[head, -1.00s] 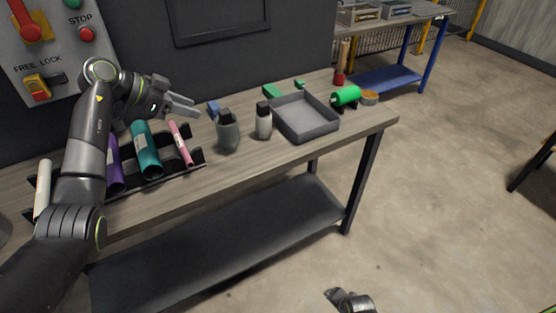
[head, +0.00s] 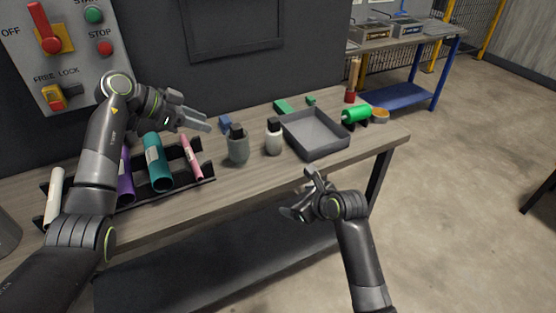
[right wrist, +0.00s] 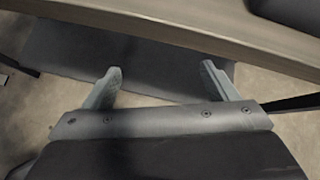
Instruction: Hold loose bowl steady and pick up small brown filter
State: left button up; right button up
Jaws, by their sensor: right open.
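A small round orange-brown dish (head: 379,115) sits at the far right end of the workbench, beside a green roller. It may be the bowl, with brown content; I cannot make out a separate filter. My left gripper (head: 207,122) is over the back left of the bench, its fingers apart and empty, far from the dish. My right gripper (head: 297,193) is open and empty in front of the bench's front edge, left of and nearer than the dish. In the right wrist view its two fingers (right wrist: 166,88) are spread, with the bench edge beyond them.
The workbench (head: 255,182) holds a grey tray (head: 318,153), a green roller (head: 356,114), two bottles (head: 238,147) and a dark rack with coloured tubes (head: 156,165). A red-based tool (head: 351,95) stands behind the roller. A lower shelf (head: 215,255) lies under the bench.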

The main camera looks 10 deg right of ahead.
aim_at(244, 151)
jog(key=w+a+r+t+y, duration=0.1)
jog(key=a+r+y, duration=0.15)
jog(key=r, duration=0.45)
jog(key=a+r+t+y, duration=0.1)
jog(key=a+r, duration=0.2)
jog(key=r, duration=0.4)
jog(key=shift+m+h, duration=0.25)
jog(key=shift+m, duration=0.15)
jog(key=x, duration=1.7)
jog(key=shift+w+a, duration=0.15)
jog(key=shift+w, duration=0.15)
jog(key=c, duration=1.1)
